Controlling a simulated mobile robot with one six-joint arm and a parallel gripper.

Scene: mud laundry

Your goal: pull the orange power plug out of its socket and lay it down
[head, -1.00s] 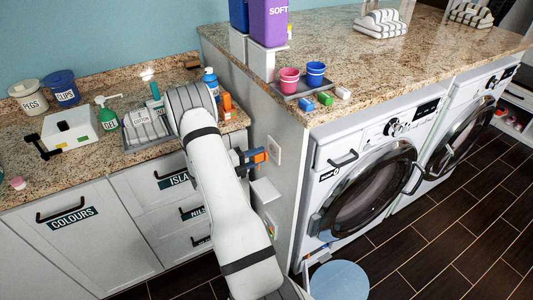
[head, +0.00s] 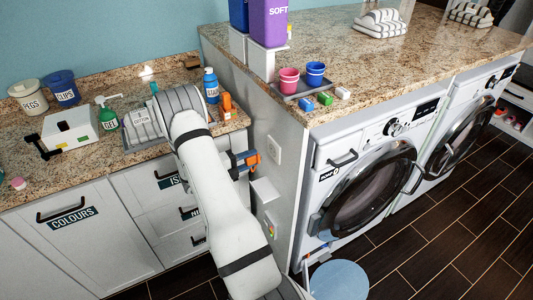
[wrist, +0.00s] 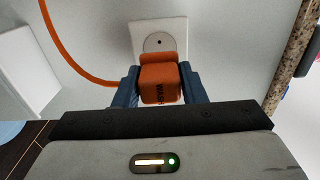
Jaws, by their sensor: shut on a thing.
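The orange power plug (wrist: 160,82) is between the blue fingers of my gripper (wrist: 158,92), which is shut on it. Dark lettering shows on the plug, partly hidden by the gripper. The white wall socket (wrist: 160,25) is in front of the plug, and its round face with a central hole shows uncovered. In the head view the plug (head: 253,158) is in my gripper (head: 246,160), left of the socket (head: 274,150), with a small gap between them. An orange cord (wrist: 66,58) curves from the upper left toward the plug.
A small white ledge (head: 265,190) sticks out from the side panel below the socket. Drawers (head: 160,205) stand close on the left. The left counter (head: 92,165) holds several bottles, tubs and a tray. The washer (head: 370,190) is around the corner.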

